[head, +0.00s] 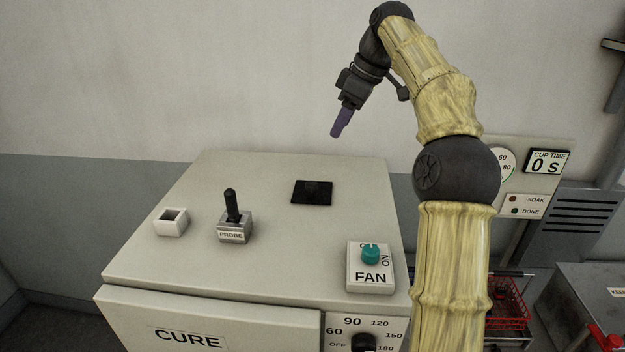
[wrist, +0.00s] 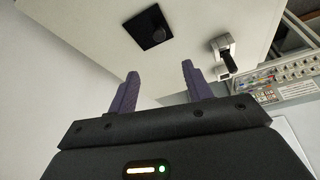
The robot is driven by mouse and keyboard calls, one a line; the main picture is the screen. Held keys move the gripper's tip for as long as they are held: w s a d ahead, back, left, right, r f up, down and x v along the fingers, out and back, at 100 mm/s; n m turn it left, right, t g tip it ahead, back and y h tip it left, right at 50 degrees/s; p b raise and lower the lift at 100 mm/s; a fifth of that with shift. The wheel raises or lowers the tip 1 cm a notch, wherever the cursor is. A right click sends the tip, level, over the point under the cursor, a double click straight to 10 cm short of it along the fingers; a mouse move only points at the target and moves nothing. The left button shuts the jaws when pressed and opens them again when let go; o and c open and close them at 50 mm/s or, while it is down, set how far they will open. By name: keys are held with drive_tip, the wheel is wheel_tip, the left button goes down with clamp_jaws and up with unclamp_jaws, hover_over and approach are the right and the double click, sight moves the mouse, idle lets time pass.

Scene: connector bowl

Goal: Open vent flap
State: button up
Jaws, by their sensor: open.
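The vent flap appears to be the black square plate (head: 312,192) on top of the pale CURE cabinet (head: 270,250), behind the FAN switch. It lies flat, with a small dark raised part on it. It also shows in the wrist view (wrist: 148,27), at the top and a little left of my fingers. My gripper (head: 337,133) hangs above the back right of the cabinet top, clear of the plate. In the wrist view my gripper (wrist: 158,82) has its two purple fingers spread, with nothing between them.
A black-handled PROBE block (head: 235,226) and a white square socket (head: 171,221) stand on the left of the cabinet top. The FAN switch (head: 370,266) with a teal knob is at the front right. A CUP TIME panel (head: 540,175) is behind my arm.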

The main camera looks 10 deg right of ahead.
sight(312, 183)
drive_tip(key=x, duration=1.7)
drive_tip(key=shift+f, duration=0.2)
drive_tip(key=shift+s+d, duration=0.1)
clamp_jaws()
